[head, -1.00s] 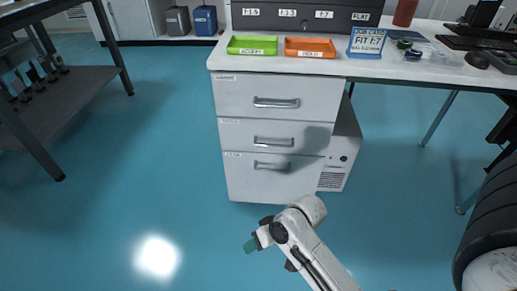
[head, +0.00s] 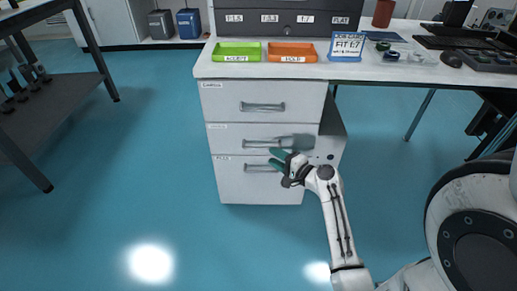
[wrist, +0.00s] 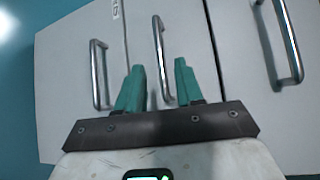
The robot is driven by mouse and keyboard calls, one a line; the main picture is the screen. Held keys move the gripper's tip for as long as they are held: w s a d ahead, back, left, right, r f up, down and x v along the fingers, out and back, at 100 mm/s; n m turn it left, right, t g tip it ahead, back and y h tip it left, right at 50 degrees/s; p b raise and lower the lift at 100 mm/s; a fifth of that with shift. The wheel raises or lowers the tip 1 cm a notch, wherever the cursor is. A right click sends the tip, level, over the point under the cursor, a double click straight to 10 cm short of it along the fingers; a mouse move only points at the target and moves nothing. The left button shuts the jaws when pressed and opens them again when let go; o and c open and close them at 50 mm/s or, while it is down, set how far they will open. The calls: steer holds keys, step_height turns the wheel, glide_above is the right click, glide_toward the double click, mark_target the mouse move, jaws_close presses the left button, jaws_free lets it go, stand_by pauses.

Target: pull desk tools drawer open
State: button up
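A white three-drawer cabinet (head: 228,185) stands under the desk with its drawers shut. Its top handle (head: 262,107), middle handle (head: 255,143) and bottom handle (head: 258,168) are metal bars. The small drawer labels are too blurred to read surely. My gripper (head: 274,160) has green fingers and is in front of the lower drawers, pointing at the cabinet. In the wrist view my gripper (wrist: 161,80) is open and empty, with the middle handle (wrist: 160,55) showing between and beyond its fingers. The bottom handle (wrist: 97,75) is left and the top handle (wrist: 290,45) right.
The white desktop (head: 300,70) above holds a green tray (head: 238,46), an orange tray (head: 292,47) and a blue-framed sign (head: 346,47). A dark workbench (head: 60,95) stands at the left. The blue floor in front of the cabinet is clear.

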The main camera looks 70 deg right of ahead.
mark_target(258, 148)
steer(key=b+x, duration=0.2)
steer(key=x, duration=0.6)
steer(key=shift+w+f, duration=0.1)
steer(key=shift+w, duration=0.2)
steer(key=shift+c, duration=0.2)
jaws_close()
